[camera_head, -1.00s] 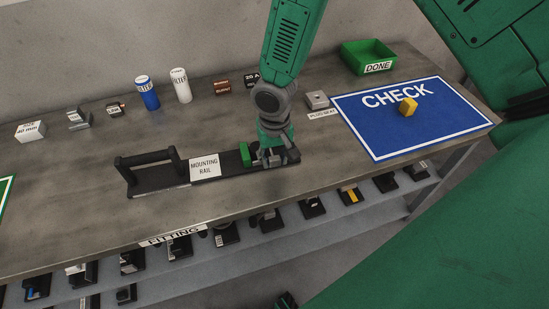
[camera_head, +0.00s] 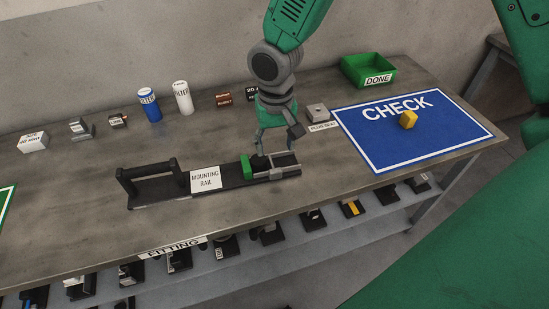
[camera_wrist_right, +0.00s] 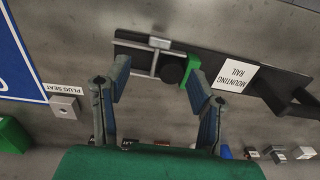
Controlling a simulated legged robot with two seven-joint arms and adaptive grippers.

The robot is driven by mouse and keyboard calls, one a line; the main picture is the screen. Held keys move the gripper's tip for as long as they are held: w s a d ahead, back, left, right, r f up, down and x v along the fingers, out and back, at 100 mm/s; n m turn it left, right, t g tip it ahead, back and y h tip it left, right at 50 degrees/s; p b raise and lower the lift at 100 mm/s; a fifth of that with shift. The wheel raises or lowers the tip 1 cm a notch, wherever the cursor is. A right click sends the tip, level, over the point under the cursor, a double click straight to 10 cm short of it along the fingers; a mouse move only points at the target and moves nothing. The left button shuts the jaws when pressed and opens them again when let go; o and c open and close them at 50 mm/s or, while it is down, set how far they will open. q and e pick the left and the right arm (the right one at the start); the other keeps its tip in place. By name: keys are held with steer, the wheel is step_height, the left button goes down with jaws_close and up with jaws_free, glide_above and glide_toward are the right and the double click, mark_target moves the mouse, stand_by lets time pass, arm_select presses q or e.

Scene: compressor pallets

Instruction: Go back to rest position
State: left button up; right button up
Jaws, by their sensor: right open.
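My right gripper (camera_head: 280,140) is open and empty, pointing down above the right end of the black mounting rail (camera_head: 225,180). In the right wrist view its two fingers (camera_wrist_right: 158,82) are spread wide with nothing between the tips. The rail lies on the bench with a handle (camera_head: 150,170) at its left. A green block (camera_head: 246,167), a dark round part and a grey metal piece (camera_head: 285,162) sit at its right end; they also show beyond the fingers in the right wrist view, where the green block (camera_wrist_right: 193,70) looks near the right fingertip. My left gripper is out of view.
A grey plug seat block (camera_head: 316,112) stands right of the gripper. A blue CHECK mat (camera_head: 380,150) holds a yellow piece (camera_head: 408,119). A green DONE bin (camera_head: 368,70), white (camera_head: 182,98) and blue (camera_head: 149,105) filters and small boxes line the back. A shelf runs below.

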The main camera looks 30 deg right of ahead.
step_height(320, 180, up, 2)
steer(key=shift+r, duration=0.15)
stand_by(0.3)
steer(key=s+a+f+n+y, duration=0.1)
steer(key=s+f, duration=1.1)
steer(key=f, duration=0.3)
steer(key=s+d+f+n+h, duration=0.1)
steer(key=s+d+f, duration=0.15)
steer(key=s, duration=0.45)
steer(key=s+d+f+n, duration=0.1)
steer(key=s+d+f, duration=0.15)
steer(key=s, duration=0.45)
steer(key=w+a+f+n+b, duration=0.1)
steer(key=w+f+b, duration=0.2)
steer(key=f+b, duration=0.3)
steer(key=shift+a+f+t+b, duration=0.15)
steer(key=shift+a+t+b, duration=0.05)
steer(key=shift+t+b, duration=0.15)
steer(key=shift+w, duration=0.1)
